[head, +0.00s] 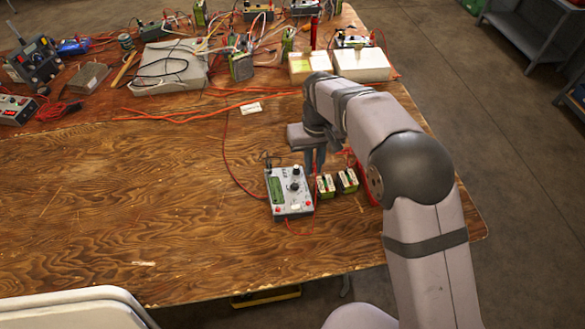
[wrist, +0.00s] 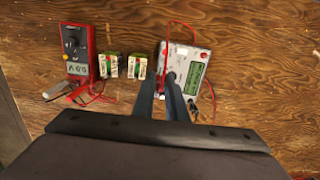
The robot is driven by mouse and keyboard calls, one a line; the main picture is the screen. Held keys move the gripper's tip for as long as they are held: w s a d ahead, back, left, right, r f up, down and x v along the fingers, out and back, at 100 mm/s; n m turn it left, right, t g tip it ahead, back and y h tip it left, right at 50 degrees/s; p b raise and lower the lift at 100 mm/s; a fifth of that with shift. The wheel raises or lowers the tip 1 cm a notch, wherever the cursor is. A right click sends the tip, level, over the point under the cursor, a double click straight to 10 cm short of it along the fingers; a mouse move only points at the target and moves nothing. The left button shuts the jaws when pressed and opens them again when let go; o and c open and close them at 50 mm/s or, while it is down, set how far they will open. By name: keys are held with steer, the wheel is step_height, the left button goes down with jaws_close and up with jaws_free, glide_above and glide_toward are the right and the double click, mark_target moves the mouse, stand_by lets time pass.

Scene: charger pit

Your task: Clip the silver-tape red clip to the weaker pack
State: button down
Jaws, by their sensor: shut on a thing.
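My gripper (head: 314,168) points down behind the charger and packs in the head view. In the wrist view its fingers (wrist: 164,88) close on a small red clip (wrist: 160,82), mostly hidden between them; I cannot make out its tape. The grey charger (head: 290,191) has a dial and a green display; it also shows in the wrist view (wrist: 185,68). Two green-and-white packs stand beside it: one nearer the charger (head: 325,186) (wrist: 137,68), the other (head: 347,180) (wrist: 109,67) nearer the meter. The red meter (wrist: 77,50) shows what looks like 0.0 V upside down.
Red leads run from the charger (wrist: 180,25) and over the table. Red and white probes (wrist: 78,92) lie by the meter. Boxes, cables and instruments crowd the back of the table (head: 170,62). The left and front wood (head: 130,220) is mostly clear.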

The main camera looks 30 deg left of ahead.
steer(key=w+d+f, duration=0.3)
steer(key=w, duration=0.2)
steer(key=shift+f, duration=0.35)
steer(key=shift+f+b, duration=0.25)
steer(key=shift+b, duration=0.15)
steer(key=shift+w+f+b, duration=0.1)
steer(key=shift+f+b, duration=1.6)
steer(key=shift+f, duration=1.55)
steer(key=shift+f, duration=0.2)
stand_by(0.4)
steer(key=c, duration=1.7)
jaws_free()
